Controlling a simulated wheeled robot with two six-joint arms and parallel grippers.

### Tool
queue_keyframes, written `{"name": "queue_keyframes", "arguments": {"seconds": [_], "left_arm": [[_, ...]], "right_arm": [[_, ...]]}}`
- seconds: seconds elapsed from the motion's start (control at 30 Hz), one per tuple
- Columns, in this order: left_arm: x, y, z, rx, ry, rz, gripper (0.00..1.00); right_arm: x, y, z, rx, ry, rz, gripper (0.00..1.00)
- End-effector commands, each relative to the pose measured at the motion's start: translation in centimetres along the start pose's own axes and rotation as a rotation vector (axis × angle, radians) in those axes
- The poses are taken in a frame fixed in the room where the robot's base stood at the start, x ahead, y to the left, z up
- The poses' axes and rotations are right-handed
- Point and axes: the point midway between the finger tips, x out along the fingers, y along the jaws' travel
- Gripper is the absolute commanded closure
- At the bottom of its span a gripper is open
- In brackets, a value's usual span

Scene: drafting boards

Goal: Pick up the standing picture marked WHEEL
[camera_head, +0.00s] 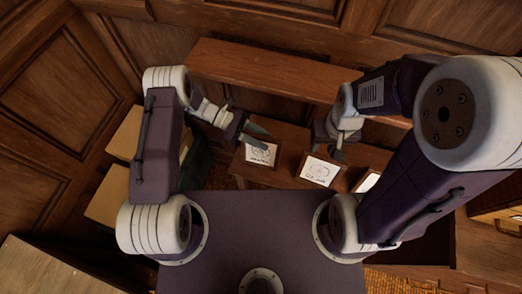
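Three small framed pictures with white sheets and brown wooden frames stand in a row on a wooden surface in the head view. They are the left picture (261,154), the middle picture (320,171) and the right picture (366,183), which my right arm partly hides. Each of the first two has a line drawing with lettering below, too small to read, so I cannot tell which is marked WHEEL. My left gripper (257,134) is just above the left picture's top edge. My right gripper (338,152) is above the middle picture's upper right. I cannot tell whether either touches a picture or how wide its fingers are.
A long wooden shelf or board (270,72) runs behind the pictures. Pale brown boxes or boards (112,197) stand at the left beside my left arm. A light wooden surface (45,272) is at the lower left. Panelled walls (60,90) close in the back and left.

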Motion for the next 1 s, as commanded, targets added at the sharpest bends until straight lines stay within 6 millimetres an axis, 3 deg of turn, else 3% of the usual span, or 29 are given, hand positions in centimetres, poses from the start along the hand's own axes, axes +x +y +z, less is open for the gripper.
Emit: {"name": "queue_keyframes", "arguments": {"seconds": [0.03,0.1,0.13,1.0], "left_arm": [[-0.02,0.00,0.00,0.000,0.000,0.000,0.79],[-0.02,0.00,0.00,0.000,0.000,0.000,0.98],[-0.02,0.00,0.01,0.000,0.000,0.000,1.00],[-0.05,-0.01,0.06,0.000,-0.001,-0.001,1.00]], "right_arm": [[0.01,0.00,0.00,0.000,0.000,0.000,0.64],[0.01,0.00,0.00,0.000,0.000,0.000,0.64],[0.01,0.00,0.00,0.000,0.000,0.000,0.64],[0.00,0.00,-0.01,0.000,0.000,0.000,0.64]]}}
